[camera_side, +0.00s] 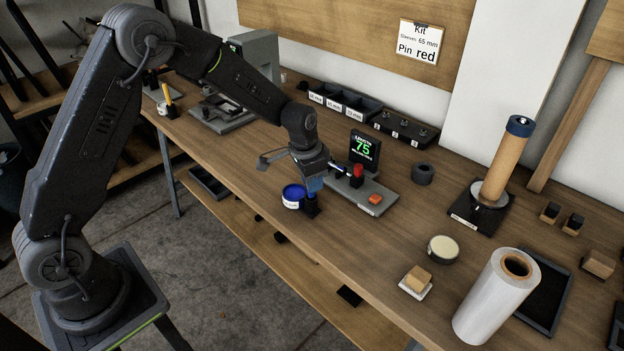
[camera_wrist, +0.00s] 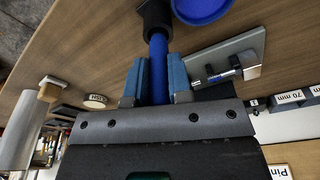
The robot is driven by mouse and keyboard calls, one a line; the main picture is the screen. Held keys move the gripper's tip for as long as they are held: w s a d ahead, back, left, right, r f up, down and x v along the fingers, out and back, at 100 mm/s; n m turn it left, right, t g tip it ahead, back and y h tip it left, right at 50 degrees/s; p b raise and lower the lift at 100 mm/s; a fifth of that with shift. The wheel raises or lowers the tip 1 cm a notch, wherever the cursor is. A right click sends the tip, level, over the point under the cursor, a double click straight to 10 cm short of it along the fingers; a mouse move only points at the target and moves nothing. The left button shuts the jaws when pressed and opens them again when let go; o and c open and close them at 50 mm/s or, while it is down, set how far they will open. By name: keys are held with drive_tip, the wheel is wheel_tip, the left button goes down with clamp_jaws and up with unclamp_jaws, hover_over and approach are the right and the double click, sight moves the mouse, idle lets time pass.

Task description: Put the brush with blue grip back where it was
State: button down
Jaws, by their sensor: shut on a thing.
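My gripper (camera_side: 314,184) is low over the front edge of the bench, beside a blue pot (camera_side: 293,193) with a white label. In the wrist view my gripper (camera_wrist: 159,82) is shut, its two blue fingers on either side of the brush's blue grip (camera_wrist: 158,52). A black piece (camera_wrist: 156,14) is around the far end of the grip; it also shows in the side view (camera_side: 312,209) at the bench edge. I cannot tell whether it is a holder or part of the brush. The bristles are not visible. The blue pot (camera_wrist: 203,7) is close beside it.
Labelled bins (camera_side: 340,103) stand behind.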

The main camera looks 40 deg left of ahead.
drive_tip(key=shift+f, duration=0.15)
drive_tip(key=c, duration=1.1)
unclamp_jaws()
drive_tip(key=shift+o, duration=0.2)
drive_tip(key=s+r+n+t, duration=0.1)
drive_tip(key=s+r, duration=0.3)
drive_tip(key=r, duration=0.6)
drive_tip(key=s+r, duration=0.4)
drive_tip(key=r, duration=0.5)
drive_tip(key=s+r+n+t, duration=0.3)
drive_tip(key=s, duration=1.7)
drive_tip(key=shift+s+d+y, duration=0.15)
drive_tip(key=shift+d+y, duration=0.2)
drive_tip(key=shift+y, duration=0.05)
